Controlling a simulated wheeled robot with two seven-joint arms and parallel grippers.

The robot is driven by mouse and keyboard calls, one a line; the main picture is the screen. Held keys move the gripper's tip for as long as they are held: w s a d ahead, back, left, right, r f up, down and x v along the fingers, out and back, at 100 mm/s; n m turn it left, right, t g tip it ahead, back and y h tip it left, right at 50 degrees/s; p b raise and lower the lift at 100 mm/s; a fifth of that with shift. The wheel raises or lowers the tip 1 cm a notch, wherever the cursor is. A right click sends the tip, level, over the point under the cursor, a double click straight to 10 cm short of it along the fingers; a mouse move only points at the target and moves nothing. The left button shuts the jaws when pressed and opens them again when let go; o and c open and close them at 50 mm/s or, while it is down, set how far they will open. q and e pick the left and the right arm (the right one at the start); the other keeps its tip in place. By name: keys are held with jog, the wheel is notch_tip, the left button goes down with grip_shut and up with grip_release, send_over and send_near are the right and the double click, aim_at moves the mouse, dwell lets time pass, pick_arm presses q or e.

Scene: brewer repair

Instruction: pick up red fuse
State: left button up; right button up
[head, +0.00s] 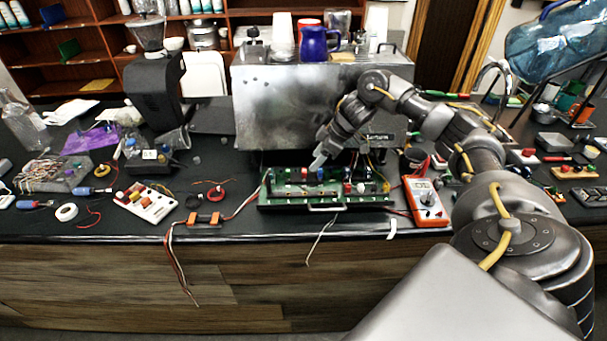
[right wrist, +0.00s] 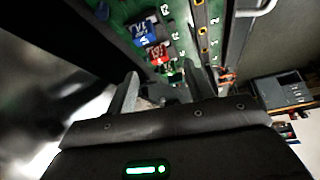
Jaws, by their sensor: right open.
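The red fuse (right wrist: 160,53) sits upright on the green circuit board, beside a blue fuse (right wrist: 143,32) in the right wrist view. The board lies in an open tray (head: 325,208) at the front of the metal brewer (head: 285,105). My right gripper (right wrist: 162,84) is open and empty, with its fingers short of the red fuse and nothing between them. In the head view this gripper (head: 318,160) hangs over the back of the board, and I cannot surely tell the red fuse from other small red parts there. My left gripper is not in view.
An orange multimeter (head: 427,203) stands right of the tray. A white switch panel (head: 146,203) and an orange connector (head: 204,219) with loose wires lie to the left. The brewer's body is close behind my right gripper. The counter's front edge is mostly clear.

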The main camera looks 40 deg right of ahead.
aim_at(304, 170)
jog(key=shift+w+a+f, duration=0.15)
jog(key=shift+f, duration=0.1)
jog(key=shift+a, duration=0.15)
jog(key=shift+w+a+f+p, duration=0.15)
jog(key=shift+w+f+p, duration=0.1)
jog(key=shift+p, duration=0.25)
jog(key=p+x, duration=0.1)
jog(key=x, duration=0.2)
jog(key=shift+w+f+p, duration=0.3)
jog(key=shift+w, duration=0.05)
jog(key=shift+w+a+f, duration=0.1)
jog(key=shift+a+f, duration=0.05)
jog(key=shift+f, duration=0.2)
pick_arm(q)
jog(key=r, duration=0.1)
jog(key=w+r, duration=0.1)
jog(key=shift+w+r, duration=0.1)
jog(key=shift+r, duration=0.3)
pick_arm(e)
jog(key=shift+c, duration=0.2)
jog(key=c, duration=1)
